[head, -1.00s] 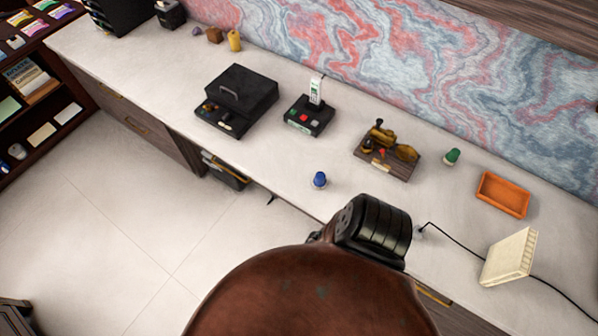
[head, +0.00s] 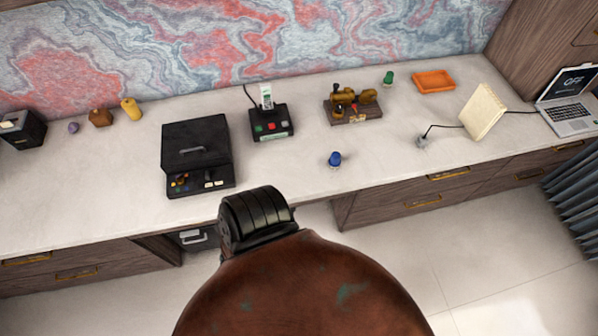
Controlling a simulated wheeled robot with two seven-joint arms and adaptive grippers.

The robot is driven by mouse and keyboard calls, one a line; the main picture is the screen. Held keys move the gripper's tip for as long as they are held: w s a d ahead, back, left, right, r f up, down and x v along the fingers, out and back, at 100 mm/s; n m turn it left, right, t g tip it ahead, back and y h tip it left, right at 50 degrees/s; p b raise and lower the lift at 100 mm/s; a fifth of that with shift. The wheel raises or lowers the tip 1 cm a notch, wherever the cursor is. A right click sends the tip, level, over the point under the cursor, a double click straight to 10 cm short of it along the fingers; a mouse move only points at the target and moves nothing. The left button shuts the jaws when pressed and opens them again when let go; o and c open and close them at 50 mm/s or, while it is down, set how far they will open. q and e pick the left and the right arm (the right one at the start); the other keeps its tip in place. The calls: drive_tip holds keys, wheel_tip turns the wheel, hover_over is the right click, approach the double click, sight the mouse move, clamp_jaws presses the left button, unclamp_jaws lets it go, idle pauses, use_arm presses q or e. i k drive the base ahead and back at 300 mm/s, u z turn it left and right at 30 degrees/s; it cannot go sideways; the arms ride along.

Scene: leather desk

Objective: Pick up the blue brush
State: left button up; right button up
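A small blue object (head: 335,159), which appears to be the blue brush, stands on the white desk top near its front edge, right of the middle of the head view. It has a rounded blue top and a wider blue lower part; fine detail is too small to tell. Nothing touches it. Neither of my grippers is in view; only my own brown and black body parts show at the bottom.
A black box (head: 196,145) and a black button device (head: 270,122) stand to the left. A brown wooden stand (head: 352,114), a green item (head: 388,78) and an orange tray (head: 434,81) are behind, right. A cream panel (head: 483,111) and laptop (head: 569,110) stand far right.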

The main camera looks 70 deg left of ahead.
sight(334, 163)
drive_tip(key=k, duration=0.3)
drive_tip(key=u, duration=1.95)
drive_tip(key=i, duration=1)
drive_tip(key=u, duration=0.05)
